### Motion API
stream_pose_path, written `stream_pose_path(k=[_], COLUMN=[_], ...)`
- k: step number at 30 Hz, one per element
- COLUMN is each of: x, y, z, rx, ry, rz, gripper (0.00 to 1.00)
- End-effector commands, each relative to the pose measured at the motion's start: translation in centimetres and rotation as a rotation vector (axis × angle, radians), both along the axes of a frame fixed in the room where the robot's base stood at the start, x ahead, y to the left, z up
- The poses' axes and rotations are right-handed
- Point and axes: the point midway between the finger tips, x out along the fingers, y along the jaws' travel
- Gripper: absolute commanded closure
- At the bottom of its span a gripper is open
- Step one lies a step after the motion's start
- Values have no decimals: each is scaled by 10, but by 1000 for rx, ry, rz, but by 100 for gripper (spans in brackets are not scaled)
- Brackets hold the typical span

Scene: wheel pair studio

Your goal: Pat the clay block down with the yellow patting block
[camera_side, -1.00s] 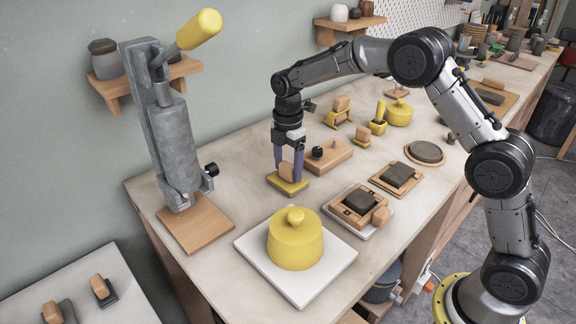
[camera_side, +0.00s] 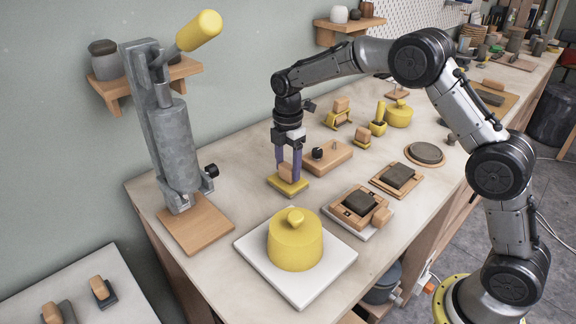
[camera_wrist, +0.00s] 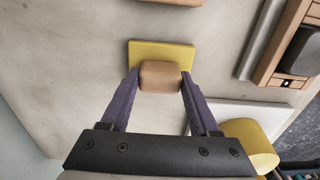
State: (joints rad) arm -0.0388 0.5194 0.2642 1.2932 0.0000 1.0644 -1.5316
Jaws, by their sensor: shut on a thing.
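The yellow patting block (camera_side: 289,187) is a flat yellow plate with a light wooden handle. It appears to rest flat on the bench, and it also shows in the wrist view (camera_wrist: 143,55). My gripper (camera_side: 287,174) points down and is shut on the wooden handle, one purple finger on each side, as the wrist view (camera_wrist: 160,77) shows. A dark grey clay block (camera_side: 360,202) sits in a wooden frame to the right of my gripper, partly visible in the wrist view (camera_wrist: 304,50). Another dark block (camera_side: 398,175) lies on a wooden board behind it; I cannot tell which is meant.
A yellow lidded pot (camera_side: 295,245) stands on a white slab (camera_side: 330,274) in front. A grey lever press (camera_side: 175,150) stands at left. A wooden block with a dark knob (camera_side: 328,157) is close behind my gripper. Bare bench lies left of the patting block.

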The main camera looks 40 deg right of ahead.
Motion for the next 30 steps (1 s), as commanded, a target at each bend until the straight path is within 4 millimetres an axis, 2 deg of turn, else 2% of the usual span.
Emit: stream_pose_path(k=[13,30], x=[0,0], y=[0,0], z=[2,43], rx=[0,0], ry=[-1,-2], rz=[0,0], gripper=[100,100])
